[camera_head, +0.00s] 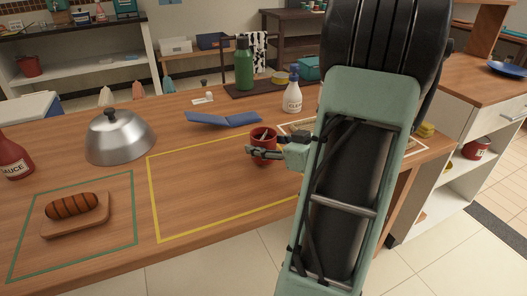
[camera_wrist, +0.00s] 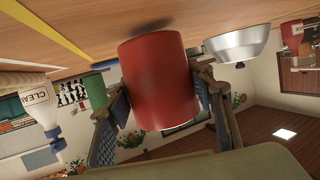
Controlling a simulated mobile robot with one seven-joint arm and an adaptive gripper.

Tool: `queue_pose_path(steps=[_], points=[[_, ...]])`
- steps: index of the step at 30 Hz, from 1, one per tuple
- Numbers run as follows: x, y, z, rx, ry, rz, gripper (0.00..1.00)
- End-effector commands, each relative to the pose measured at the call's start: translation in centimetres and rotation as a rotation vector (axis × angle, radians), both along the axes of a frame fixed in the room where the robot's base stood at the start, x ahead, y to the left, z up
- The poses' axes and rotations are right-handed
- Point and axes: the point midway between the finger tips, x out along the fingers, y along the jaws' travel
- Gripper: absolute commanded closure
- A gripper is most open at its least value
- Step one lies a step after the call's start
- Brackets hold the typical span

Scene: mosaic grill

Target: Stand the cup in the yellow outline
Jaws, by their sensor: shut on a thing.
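The red cup (camera_head: 263,145) is upright in my gripper, over the right far part of the area marked by the yellow outline (camera_head: 153,200). My gripper (camera_head: 268,152) is shut on its sides. In the wrist view the cup (camera_wrist: 160,80) sits between the two fingers (camera_wrist: 165,110), with a dark shadow on the table near its base. I cannot tell for sure whether the base touches the table. My arm hides the right part of the outline.
A metal dome (camera_head: 120,140) and a sausage (camera_head: 71,205) on a board inside a green outline are at left. A blue folded item (camera_head: 222,120), a white spray bottle (camera_head: 292,92) and a green bottle (camera_head: 244,65) stand behind. The outline's middle is clear.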

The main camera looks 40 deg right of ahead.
Motion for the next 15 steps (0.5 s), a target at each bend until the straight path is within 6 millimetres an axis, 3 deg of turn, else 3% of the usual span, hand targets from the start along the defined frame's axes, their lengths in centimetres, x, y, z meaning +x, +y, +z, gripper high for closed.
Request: queue_pose_path(steps=[2,13,14,15], points=[[0.04,0.02,-0.87,0.001,-0.002,0.001,0.84],[0.02,0.0,-1.11,0.0,-0.003,0.0,0.84],[0.01,-0.01,-1.05,-0.001,-0.002,0.0,0.48],[0.0,-0.01,-1.03,-0.001,-0.002,0.0,0.44]])
